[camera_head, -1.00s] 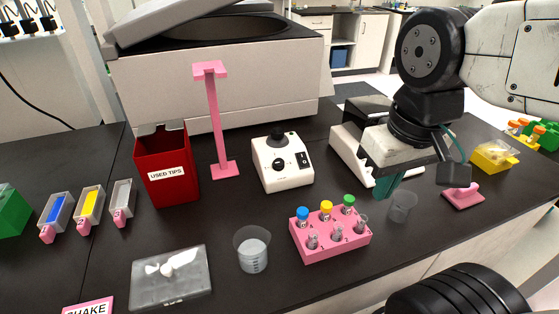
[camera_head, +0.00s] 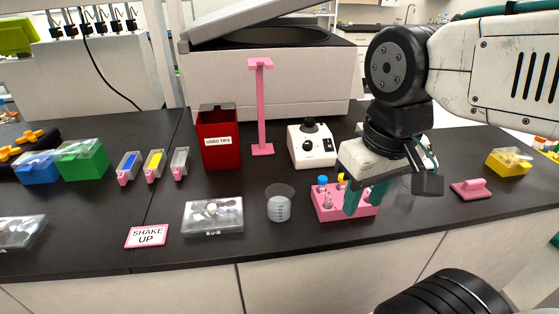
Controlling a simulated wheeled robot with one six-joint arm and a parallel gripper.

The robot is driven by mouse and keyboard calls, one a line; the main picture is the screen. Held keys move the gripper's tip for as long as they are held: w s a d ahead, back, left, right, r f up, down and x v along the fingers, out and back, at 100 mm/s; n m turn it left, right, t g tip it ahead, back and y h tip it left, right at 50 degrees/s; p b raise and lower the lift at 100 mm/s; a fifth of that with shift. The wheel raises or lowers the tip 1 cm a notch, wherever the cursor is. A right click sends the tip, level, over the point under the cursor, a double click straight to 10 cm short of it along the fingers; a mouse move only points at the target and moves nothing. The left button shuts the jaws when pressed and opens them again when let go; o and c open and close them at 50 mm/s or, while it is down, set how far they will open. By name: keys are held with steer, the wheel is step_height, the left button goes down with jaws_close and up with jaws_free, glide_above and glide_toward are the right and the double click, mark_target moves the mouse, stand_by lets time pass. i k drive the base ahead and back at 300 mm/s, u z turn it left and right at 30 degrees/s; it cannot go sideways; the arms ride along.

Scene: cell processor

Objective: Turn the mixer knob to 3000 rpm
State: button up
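The mixer (camera_head: 298,150) is a small white box with a black cup on top. It stands on the black bench near the middle, behind the tube rack. Its dark round knob (camera_head: 308,144) is on the front face, left of a small dark panel; the speed marks are too small to read. My gripper (camera_head: 365,199) has teal fingers pointing down, spread apart with nothing seen between them. It is in front and to the right of the mixer, apart from the knob, and its fingers cover part of the pink tube rack (camera_head: 335,213).
A pink stand (camera_head: 261,115) and a red used-tips bin (camera_head: 218,155) are left of the mixer. A clear beaker (camera_head: 279,205) stands left of the rack. A pink block (camera_head: 470,189) and yellow box (camera_head: 509,164) lie right. A large white machine (camera_head: 330,75) is behind.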

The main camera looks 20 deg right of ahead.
mark_target(306, 146)
steer(key=u, duration=0.8)
steer(key=k, duration=1.05)
steer(key=u, duration=1)
steer(key=i, duration=1.4)
steer(key=z, duration=1.1)
steer(key=i, duration=0.6)
steer(key=z, duration=0.7)
